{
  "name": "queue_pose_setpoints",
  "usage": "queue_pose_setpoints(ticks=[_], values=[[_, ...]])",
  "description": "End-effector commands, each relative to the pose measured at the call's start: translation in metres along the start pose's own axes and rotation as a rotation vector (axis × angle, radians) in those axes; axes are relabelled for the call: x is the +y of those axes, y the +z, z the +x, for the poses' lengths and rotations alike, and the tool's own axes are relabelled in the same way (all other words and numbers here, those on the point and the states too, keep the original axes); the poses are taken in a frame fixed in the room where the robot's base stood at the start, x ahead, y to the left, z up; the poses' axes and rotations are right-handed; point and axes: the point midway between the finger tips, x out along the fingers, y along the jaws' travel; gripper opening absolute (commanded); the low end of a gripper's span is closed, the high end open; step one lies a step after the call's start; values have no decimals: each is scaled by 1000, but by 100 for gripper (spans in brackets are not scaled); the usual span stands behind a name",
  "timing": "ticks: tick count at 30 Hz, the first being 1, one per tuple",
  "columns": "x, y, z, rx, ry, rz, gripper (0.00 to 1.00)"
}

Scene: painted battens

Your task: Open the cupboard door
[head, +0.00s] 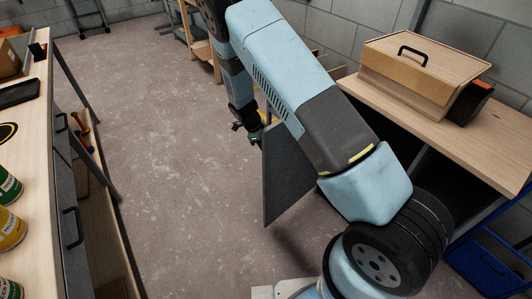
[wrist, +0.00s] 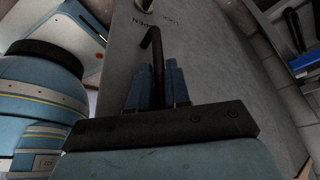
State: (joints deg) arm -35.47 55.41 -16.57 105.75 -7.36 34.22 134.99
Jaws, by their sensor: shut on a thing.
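The cupboard door (head: 284,180) is a dark grey panel. In the head view it stands swung out from the cupboard under the wooden top (head: 465,135) on the right, whose dark opening shows behind my arm. My gripper (head: 248,130) is at the door's upper outer part, partly hidden by my arm. In the wrist view the grey door face (wrist: 215,75) fills the middle. A black bar handle (wrist: 156,48) stands between the blue fingers of my gripper (wrist: 157,78), which are shut on it. The hinge side is hidden by my arm.
A wooden box with a black handle (head: 420,75) sits on the cupboard top. A workbench (head: 35,130) with several cans runs along the left. A blue crate (head: 490,265) stands at the lower right. The concrete floor (head: 175,150) between is clear.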

Motion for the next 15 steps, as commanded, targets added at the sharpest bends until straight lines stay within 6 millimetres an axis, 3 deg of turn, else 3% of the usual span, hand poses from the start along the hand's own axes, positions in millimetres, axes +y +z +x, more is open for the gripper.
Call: queue_pose_setpoints(ticks=[10, 11, 15], values=[[-2, 2, -1, 0, 4, 8, 0], [-2, 2, -1, -1, 4, 8, 19], [-2, 2, -1, 0, 4, 8, 23]])
